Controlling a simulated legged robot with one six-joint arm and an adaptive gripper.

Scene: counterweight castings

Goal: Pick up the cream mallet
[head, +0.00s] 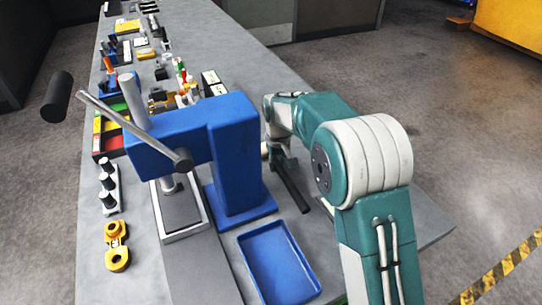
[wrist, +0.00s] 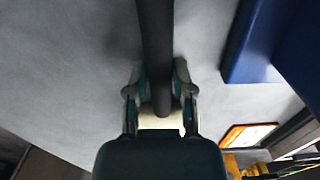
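The cream mallet shows in the wrist view as a long dark handle (wrist: 155,45) running from the top edge down between my gripper's fingers. A cream part (wrist: 160,121), seemingly its head, shows at the handle's lower end. My gripper (wrist: 160,88) has one finger on each side of the mallet; I cannot tell whether they press on it. In the head view the dark handle (head: 291,187) slants down to the right below my gripper (head: 277,150), just right of the blue press. The mallet's head is mostly hidden there.
The blue press (head: 236,150) stands close left of my gripper. A blue tray (head: 279,263) lies in front of it. Several small tools and parts crowd the bench's left side. The grey bench top is bare to the far right of the press.

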